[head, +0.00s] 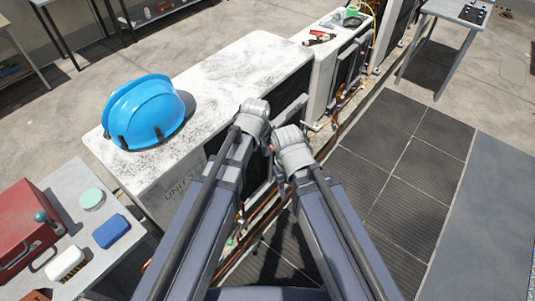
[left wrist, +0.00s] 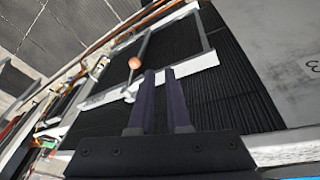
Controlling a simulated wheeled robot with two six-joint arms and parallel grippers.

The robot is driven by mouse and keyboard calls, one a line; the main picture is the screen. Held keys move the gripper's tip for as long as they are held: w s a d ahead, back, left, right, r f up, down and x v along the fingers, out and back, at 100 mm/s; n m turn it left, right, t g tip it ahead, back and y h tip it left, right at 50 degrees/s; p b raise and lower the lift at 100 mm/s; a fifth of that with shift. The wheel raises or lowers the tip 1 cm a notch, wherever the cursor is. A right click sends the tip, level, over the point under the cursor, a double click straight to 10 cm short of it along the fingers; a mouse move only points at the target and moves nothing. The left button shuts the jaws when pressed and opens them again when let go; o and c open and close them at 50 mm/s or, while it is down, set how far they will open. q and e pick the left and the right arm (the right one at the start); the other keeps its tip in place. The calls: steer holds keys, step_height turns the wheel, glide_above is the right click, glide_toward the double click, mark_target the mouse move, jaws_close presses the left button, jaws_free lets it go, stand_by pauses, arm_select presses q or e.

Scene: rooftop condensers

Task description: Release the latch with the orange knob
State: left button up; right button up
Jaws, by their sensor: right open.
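An orange knob (left wrist: 134,62) sits on a thin grey rod in the left wrist view. The rod lies across the pale frame of a dark louvred panel (left wrist: 190,37). My left gripper (left wrist: 161,72) points toward the panel. Its two dark fingers are apart with nothing between them. The knob is just left of the fingertips and looks clear of them. In the head view my left wrist (head: 251,118) is beside the unit's dark side, and the fingers are hidden. My right wrist (head: 291,150) is lower and to the right; its fingers are mostly hidden. The knob is not visible there.
A blue hard hat (head: 147,110) rests on the worn white condenser unit (head: 235,65). A side table (head: 75,185) at lower left holds a red toolbox (head: 25,225), a blue sponge (head: 111,231) and a brush (head: 66,262). Dark walkway mats (head: 385,150) at right are clear.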

mark_target(271, 139)
arm_select(q)
steer(key=w+n, duration=0.1)
steer(key=w+f+b, duration=0.1)
steer(key=w, duration=0.1)
steer(key=w+n+t, duration=0.1)
steer(key=shift+w+d+f+n, duration=0.1)
steer(key=shift+w+f+n, duration=0.2)
steer(key=shift+w, duration=0.1)
jaws_close()
steer(key=shift+w, duration=0.1)
arm_select(e)
step_height(271, 139, down, 2)
steer(key=shift+f, duration=0.15)
steer(key=shift+f, duration=0.1)
arm_select(q)
steer(key=w+d+b+x, duration=0.1)
steer(key=d+b+x, duration=0.1)
steer(key=b+x, duration=1)
steer(key=shift+w+d+f, duration=0.15)
steer(key=shift+d+f, duration=0.15)
arm_select(e)
step_height(271, 139, down, 12)
steer(key=shift+r, duration=0.2)
steer(key=shift+f, duration=0.1)
